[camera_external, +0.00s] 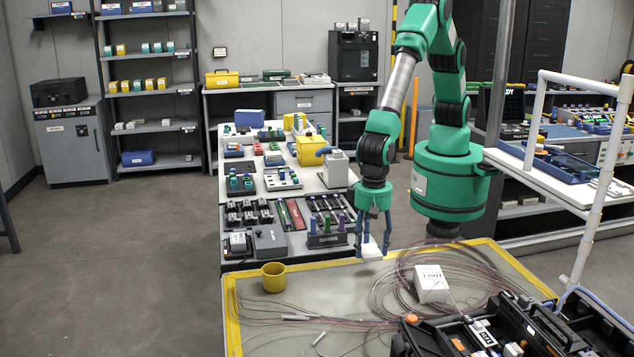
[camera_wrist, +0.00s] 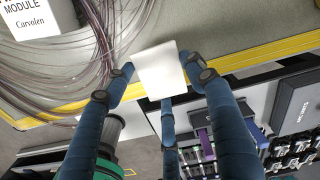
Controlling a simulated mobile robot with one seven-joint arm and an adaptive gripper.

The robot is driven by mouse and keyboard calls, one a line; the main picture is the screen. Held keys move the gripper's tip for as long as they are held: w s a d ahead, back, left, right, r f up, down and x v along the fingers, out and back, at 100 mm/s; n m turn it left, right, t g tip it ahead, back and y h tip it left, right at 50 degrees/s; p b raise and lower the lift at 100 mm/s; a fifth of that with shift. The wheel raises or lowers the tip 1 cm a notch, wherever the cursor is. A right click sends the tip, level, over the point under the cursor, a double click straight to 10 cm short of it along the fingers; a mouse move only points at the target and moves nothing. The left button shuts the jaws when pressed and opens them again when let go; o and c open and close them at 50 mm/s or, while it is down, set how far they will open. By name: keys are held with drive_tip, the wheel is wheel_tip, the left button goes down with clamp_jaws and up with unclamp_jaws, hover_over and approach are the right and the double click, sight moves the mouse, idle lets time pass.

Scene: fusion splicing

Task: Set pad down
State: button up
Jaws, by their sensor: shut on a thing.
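The pad (camera_external: 370,254) is a small white square between the fingertips of my gripper (camera_external: 373,248). In the external view it is above the far yellow edge of the grey-green work table (camera_external: 330,290). In the wrist view the pad (camera_wrist: 160,72) fills the space between the blue fingers of my gripper (camera_wrist: 160,76), which are closed on it. A third finger shows below it. The pad overlaps the table's yellow border in that view. I cannot tell exactly how high it is above the surface.
A white module box (camera_external: 431,284) and coils of thin fibre (camera_external: 395,290) lie to the right of the gripper. A yellow cup (camera_external: 274,277) stands at the left. An open black case (camera_external: 480,335) is at the front right. A tool bench (camera_external: 285,215) lies behind.

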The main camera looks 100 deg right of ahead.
drive_tip(key=b, duration=0.1)
hover_over(355, 280)
drive_tip(key=shift+f, duration=0.35)
drive_tip(key=shift+f, duration=0.1)
drive_tip(key=shift+f+b, duration=0.7)
drive_tip(key=shift+f, duration=0.95)
drive_tip(key=shift+f, duration=0.15)
drive_tip(key=o, duration=0.8)
wheel_tip(355, 280, up, 12)
drive_tip(key=p, duration=0.3)
drive_tip(key=shift+r, duration=0.2)
